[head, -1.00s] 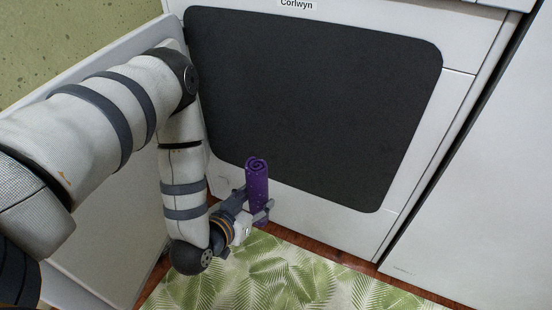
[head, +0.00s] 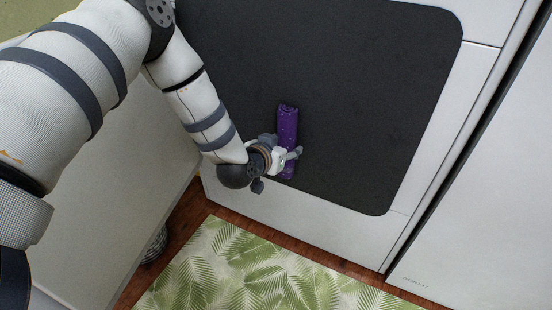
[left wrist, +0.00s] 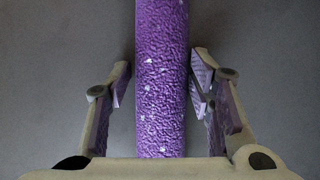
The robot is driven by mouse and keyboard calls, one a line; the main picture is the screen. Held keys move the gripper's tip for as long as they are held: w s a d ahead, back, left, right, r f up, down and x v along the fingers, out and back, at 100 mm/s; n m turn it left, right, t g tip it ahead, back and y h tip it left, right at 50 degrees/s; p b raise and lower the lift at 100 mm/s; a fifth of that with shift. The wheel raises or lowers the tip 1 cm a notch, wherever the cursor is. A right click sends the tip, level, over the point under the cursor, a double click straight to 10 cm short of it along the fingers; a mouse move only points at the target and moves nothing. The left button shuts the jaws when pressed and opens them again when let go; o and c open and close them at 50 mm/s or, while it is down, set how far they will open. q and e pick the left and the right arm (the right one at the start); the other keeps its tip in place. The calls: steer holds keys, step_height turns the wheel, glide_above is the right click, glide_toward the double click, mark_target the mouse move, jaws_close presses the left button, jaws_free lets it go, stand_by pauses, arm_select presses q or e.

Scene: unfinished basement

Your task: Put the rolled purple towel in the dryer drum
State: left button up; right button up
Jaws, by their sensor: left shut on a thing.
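My left gripper is shut on the towel. The left wrist view shows the speckled purple roll (left wrist: 161,80) between the two fingers, against a plain grey background. The dryer's white front (head: 300,214) frames the dark area. My right gripper is not in view.
A pale panel, apparently the open dryer door (head: 110,150), stands at the left below my arm. A green leaf-patterned rug (head: 260,270) lies on the wood floor (head: 190,210). Another white appliance (head: 490,190) stands at the right. A small checked object (head: 155,245) shows behind the panel's edge.

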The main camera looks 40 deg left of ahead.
arm_select(q)
steer(key=w+a+b, duration=0.4)
steer(key=w+b, duration=0.5)
steer(key=w, duration=0.9)
steer(key=shift+w+a, duration=0.2)
steer(key=shift+w, duration=0.1)
steer(key=o, duration=1)
steer(key=shift+r, duration=0.1)
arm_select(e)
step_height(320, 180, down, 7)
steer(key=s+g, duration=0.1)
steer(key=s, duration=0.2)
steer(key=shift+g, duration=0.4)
arm_select(q)
steer(key=shift+s, duration=0.1)
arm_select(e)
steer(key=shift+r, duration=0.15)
